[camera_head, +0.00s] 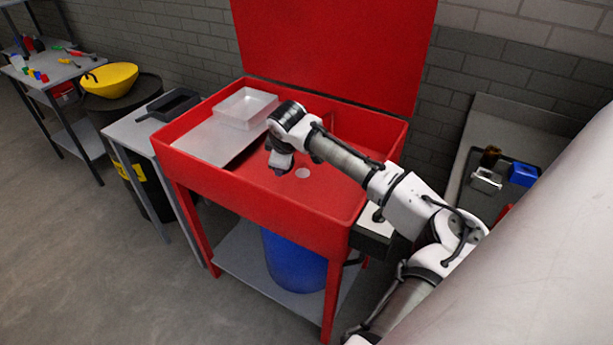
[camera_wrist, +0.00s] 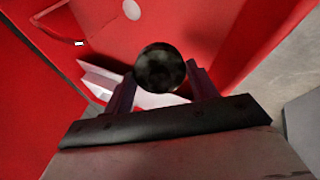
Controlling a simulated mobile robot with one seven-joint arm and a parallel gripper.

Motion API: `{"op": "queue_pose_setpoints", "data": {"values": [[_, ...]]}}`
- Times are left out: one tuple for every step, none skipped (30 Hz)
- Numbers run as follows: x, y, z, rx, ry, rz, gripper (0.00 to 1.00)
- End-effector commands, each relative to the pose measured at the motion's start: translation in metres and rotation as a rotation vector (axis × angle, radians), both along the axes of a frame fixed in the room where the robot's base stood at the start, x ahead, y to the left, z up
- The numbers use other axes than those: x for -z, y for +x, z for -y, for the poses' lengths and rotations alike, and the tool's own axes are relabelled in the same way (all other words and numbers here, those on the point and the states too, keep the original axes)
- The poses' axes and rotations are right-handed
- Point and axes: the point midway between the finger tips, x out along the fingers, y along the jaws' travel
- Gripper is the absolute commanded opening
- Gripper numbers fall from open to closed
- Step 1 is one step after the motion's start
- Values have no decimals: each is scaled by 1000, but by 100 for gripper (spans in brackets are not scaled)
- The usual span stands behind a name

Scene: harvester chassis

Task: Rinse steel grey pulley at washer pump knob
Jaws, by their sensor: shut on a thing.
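My gripper (camera_head: 280,172) is inside the red parts washer (camera_head: 262,213), above its basin floor near the round drain. In the wrist view, my gripper (camera_wrist: 160,88) is shut on a dark, round, mottled piece, the pulley (camera_wrist: 160,68), held between the two fingers. The pulley looks nearly black here rather than steel grey. In the head view my gripper and wrist hide it. A pale box with a small dark knob (camera_head: 378,215) sits at the washer's right front corner, partly behind my arm.
A clear tray (camera_head: 245,108) stands on the grey shelf (camera_head: 205,140) at the basin's left. The red lid stands raised behind. A blue drum (camera_head: 293,262) is below. A side table with a black tray (camera_head: 173,104) is left; a bench with a blue bin (camera_head: 523,174) is right.

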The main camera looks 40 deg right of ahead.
Motion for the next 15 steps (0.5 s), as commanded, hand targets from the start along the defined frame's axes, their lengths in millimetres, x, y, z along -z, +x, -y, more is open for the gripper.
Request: {"op": "queue_pose_setpoints", "data": {"values": [[14, -6, 19, 54, -18, 45, 21], [24, -9, 27, 78, -31, 74, 21], [36, -12, 36, 102, -51, 108, 21], [44, -14, 41, 116, -63, 130, 21], [52, -16, 45, 127, -76, 151, 21], [61, -19, 49, 136, -90, 176, 21], [67, -21, 52, 142, -99, 193, 21], [72, -23, 54, 146, -108, 209, 21], [79, -25, 55, 148, -118, 226, 21], [83, -26, 55, 149, -123, 237, 21], [86, -28, 56, 149, -129, 248, 21], [90, -29, 57, 149, -136, 260, 21], [93, -30, 56, 148, -141, 267, 21], [95, -31, 56, 149, -143, 272, 21], [97, -32, 56, 147, -147, 279, 21]]}}
